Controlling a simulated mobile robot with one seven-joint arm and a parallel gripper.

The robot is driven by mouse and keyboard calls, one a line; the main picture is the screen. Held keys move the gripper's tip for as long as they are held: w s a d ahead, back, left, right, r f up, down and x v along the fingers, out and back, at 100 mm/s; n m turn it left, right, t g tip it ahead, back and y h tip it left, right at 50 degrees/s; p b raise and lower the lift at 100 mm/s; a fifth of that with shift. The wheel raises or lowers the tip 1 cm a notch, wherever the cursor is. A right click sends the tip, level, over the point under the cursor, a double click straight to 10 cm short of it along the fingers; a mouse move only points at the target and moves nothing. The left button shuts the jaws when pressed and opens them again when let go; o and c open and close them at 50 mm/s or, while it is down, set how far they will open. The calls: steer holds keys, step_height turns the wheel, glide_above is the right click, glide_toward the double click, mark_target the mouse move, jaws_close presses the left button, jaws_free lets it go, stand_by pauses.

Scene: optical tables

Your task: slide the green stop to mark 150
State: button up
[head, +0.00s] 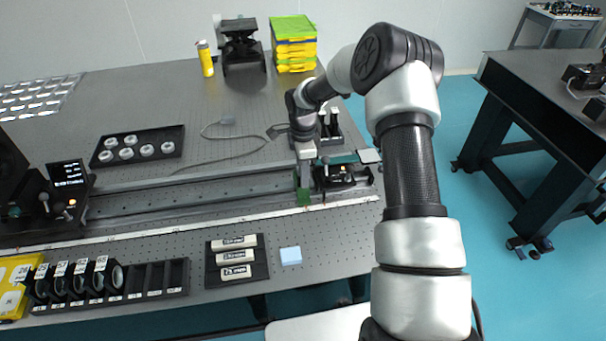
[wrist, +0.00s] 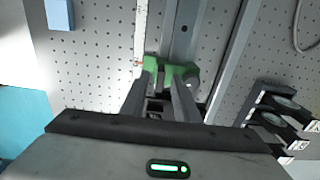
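The green stop (head: 304,197) sits on the long rail (head: 190,198), near its right end, beside the pale scale strip (head: 185,227) along the rail's front edge. In the wrist view the green stop (wrist: 167,70) lies at my fingertips, with green showing between and outside them. My gripper (head: 304,172) points down over the stop in the head view. In the wrist view my gripper (wrist: 164,78) has its two fingers apart, one each side of the stop's middle. Whether they press on it cannot be told. The scale's numbers are too small to read.
A dark mount (head: 342,177) stands at the rail's right end, close to my gripper. A device with a lit display (head: 68,175) stands at the left end. A labelled holder (head: 237,258) and a blue block (head: 291,256) lie in front. The rail between looks clear.

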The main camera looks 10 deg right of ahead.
steer(key=shift+f, duration=0.25)
jaws_close()
steer(key=shift+a, duration=0.1)
